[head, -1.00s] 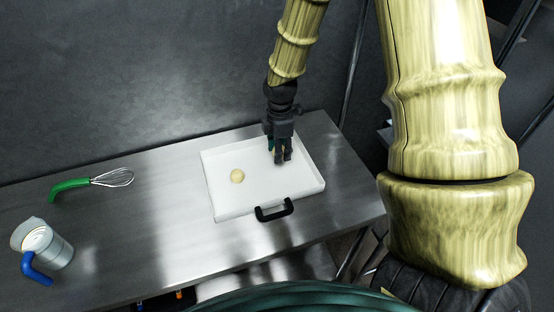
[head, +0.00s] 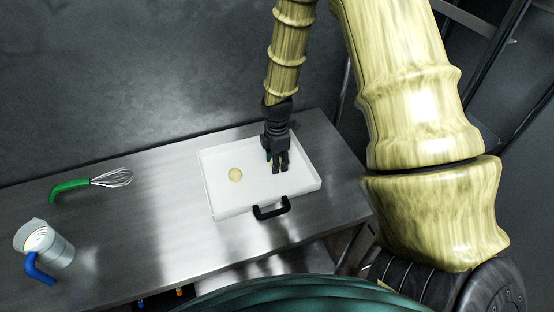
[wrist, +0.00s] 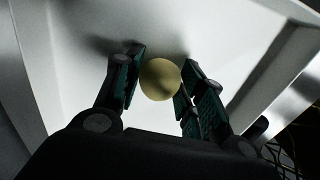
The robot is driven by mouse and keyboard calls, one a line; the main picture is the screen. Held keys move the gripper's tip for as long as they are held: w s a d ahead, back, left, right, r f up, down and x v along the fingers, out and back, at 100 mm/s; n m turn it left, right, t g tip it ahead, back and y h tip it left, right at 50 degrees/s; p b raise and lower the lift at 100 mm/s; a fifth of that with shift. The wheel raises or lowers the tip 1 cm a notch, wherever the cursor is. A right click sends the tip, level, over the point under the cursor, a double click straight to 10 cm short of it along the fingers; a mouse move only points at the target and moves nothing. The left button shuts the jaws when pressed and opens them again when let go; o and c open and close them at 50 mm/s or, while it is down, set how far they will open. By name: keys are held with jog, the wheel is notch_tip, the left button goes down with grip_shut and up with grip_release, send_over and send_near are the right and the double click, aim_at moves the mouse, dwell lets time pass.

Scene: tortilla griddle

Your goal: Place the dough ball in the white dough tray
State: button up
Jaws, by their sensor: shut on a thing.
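A pale dough ball (wrist: 160,79) is between the fingertips of my gripper (wrist: 160,72) in the wrist view, and the gripper is shut on it. In the head view my gripper (head: 277,168) points down over the right half of the white dough tray (head: 228,207). The fingers hide the held ball there. I cannot tell whether the held ball touches the tray floor. Another pale dough ball (head: 235,174) lies on the tray floor, left of my gripper. The tray also fills the wrist view behind the fingers (wrist: 75,85).
The tray has low walls and a black handle (head: 271,208) at its front. It stands on a steel table (head: 150,220). A whisk with a green handle (head: 90,184) and a jug with a blue handle (head: 45,248) stand apart at the left. A grey wall is behind.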

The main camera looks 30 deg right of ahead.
jog(key=shift+f, duration=0.2)
jog(key=o, duration=1)
jog(key=shift+r, duration=0.1)
notch_tip(320, 180, up, 12)
jog(key=b, duration=0.3)
jog(key=shift+r, duration=0.1)
